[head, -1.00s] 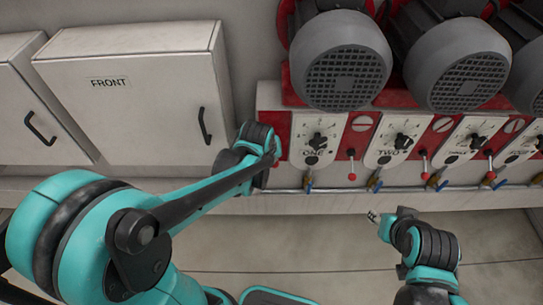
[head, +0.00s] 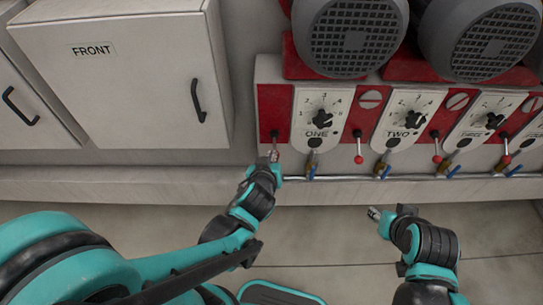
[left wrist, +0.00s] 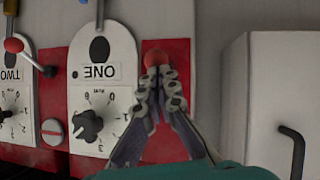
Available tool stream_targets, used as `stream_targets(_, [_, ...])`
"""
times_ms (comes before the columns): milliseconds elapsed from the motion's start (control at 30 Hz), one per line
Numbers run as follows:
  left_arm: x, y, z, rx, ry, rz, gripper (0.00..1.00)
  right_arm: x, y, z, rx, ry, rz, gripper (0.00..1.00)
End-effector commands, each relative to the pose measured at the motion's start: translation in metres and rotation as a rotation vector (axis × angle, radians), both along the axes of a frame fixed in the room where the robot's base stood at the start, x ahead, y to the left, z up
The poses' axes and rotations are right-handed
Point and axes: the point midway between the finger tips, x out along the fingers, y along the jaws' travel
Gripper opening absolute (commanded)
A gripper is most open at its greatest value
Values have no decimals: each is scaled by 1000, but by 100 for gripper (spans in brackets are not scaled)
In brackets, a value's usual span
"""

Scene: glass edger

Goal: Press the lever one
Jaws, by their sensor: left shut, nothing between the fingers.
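The panel marked ONE (head: 320,115) has a black dial and stands on a red and white strip. Left of it, a lever (head: 274,135) rises just above the tips of my left gripper (head: 273,156). In the left wrist view, turned upside down, its red ball (left wrist: 155,57) shows at the fingertips of the left gripper (left wrist: 158,72), which is shut with nothing held. The tips look very near or touching the ball; I cannot tell which. My right gripper (head: 374,213) hangs over the floor, well away from the panels; its finger opening is unclear.
Another red-ball lever (head: 358,160) stands between ONE and the panel marked TWO (head: 405,118). Blue-handled valves (head: 312,173) line a pipe below. Large grey motors (head: 350,35) overhang the panels. A white cabinet marked FRONT (head: 120,75) stands left. The floor (head: 320,235) in front is clear.

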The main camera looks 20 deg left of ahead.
Motion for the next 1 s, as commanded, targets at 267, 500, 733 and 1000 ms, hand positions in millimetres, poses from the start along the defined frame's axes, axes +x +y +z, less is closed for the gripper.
stream_targets(267, [-4,-1,-31,-3,9,1,0,0,0,-36,0,0,0,40])
stream_targets(500, [-4,-1,-50,-3,10,2,0,0,0,-53,0,0,0,40])
stream_targets(733, [-2,0,-61,-2,10,3,0,0,0,-64,0,0,0,40])
stream_targets(1000, [0,0,-65,-2,10,3,0,0,0,-68,0,0,0,40])
